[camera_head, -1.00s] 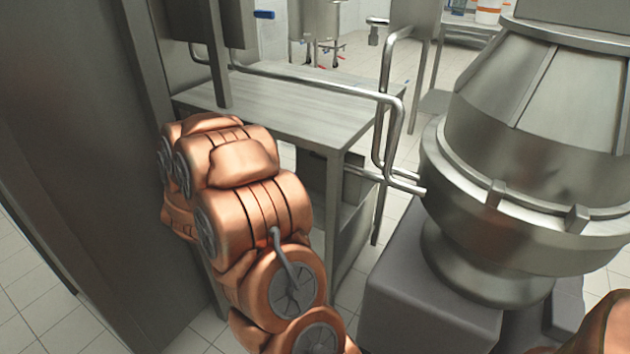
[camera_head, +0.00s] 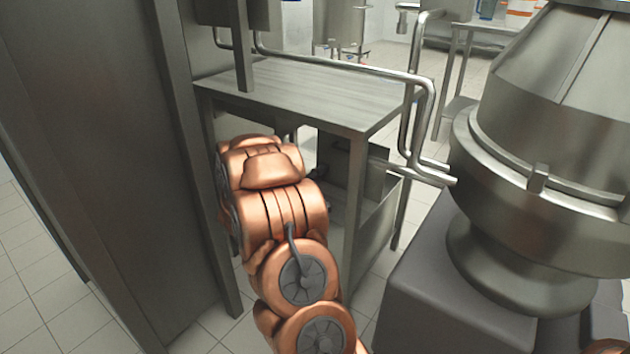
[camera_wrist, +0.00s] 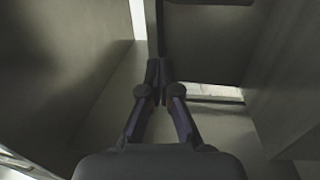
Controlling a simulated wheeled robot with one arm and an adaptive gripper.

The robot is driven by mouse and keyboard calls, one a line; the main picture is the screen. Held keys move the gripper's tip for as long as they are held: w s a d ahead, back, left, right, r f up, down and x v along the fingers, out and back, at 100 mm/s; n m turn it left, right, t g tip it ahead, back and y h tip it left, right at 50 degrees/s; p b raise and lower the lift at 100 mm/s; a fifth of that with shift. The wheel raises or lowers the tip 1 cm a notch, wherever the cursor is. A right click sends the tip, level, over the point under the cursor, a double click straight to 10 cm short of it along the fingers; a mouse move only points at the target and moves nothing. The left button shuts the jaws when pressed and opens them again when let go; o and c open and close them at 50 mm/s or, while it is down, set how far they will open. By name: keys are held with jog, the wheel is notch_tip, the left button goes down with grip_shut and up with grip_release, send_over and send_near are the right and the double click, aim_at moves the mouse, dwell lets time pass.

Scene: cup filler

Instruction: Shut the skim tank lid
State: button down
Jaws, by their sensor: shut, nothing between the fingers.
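Under the table in the head view is an open-topped metal box (camera_head: 378,232), which looks like the skim tank. A flat panel (camera_head: 372,170) stands raised at its back edge and may be its lid. My copper arm reaches under the table, left of the box, and hides part of that space. My gripper (camera_wrist: 158,68) shows in the wrist view with its fingers together and nothing between them. It is among dim grey metal surfaces; I cannot tell whether it touches any.
A steel table (camera_head: 310,92) stands above my arm, with a leg (camera_head: 354,220) close to its right. A pipe (camera_head: 425,110) runs along the table to the large separator (camera_head: 540,190) at the right. A tall metal cabinet (camera_head: 110,150) stands at the left.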

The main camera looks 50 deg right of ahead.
aim_at(342, 150)
jog(key=d+r+b, duration=0.1)
jog(key=d+b, duration=0.2)
jog(key=d, duration=0.5)
jog(key=shift+w+d, duration=0.2)
jog(key=shift+d, duration=0.05)
jog(key=shift+r, duration=0.1)
